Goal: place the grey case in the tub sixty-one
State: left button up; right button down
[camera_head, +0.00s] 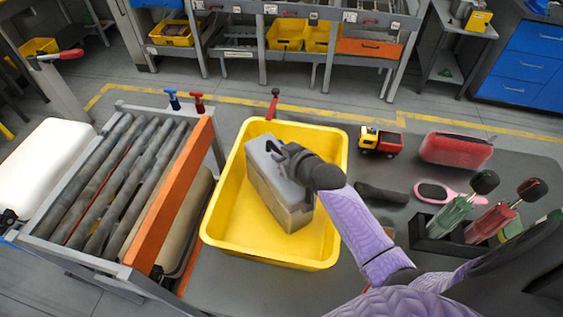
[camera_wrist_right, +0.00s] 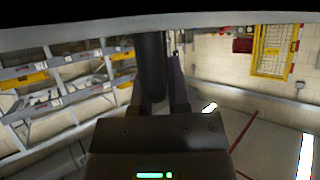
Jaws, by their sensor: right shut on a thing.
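The grey case (camera_head: 265,180) is inside the yellow tub (camera_head: 225,235), tilted in the picture, with its upper end towards the tub's far left. Its lower end looks near the tub floor, but I cannot tell whether it touches. My right gripper (camera_head: 283,153) is shut on the upper part of the case, and my arm hides some of it. No number can be read on the tub. In the right wrist view the dark gripper fingers (camera_wrist_right: 165,100) show, but the case cannot be made out clearly. My left gripper is in neither view.
A roller conveyor (camera_head: 125,180) with an orange side rail (camera_head: 172,205) stands left of the tub. On the grey table to the right are a toy truck (camera_head: 380,141), a red case (camera_head: 455,149), a pink brush (camera_head: 437,192) and a dark holder with tools (camera_head: 440,238).

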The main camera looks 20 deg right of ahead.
jog(key=shift+f, duration=0.6)
jog(key=c, duration=0.6)
grip_release()
jog(key=shift+s, duration=0.1)
jog(key=shift+s+r, duration=0.2)
jog(key=shift+s, duration=0.05)
jog(key=p+v, duration=0.3)
jog(key=v, duration=0.8)
jog(key=shift+s, duration=0.15)
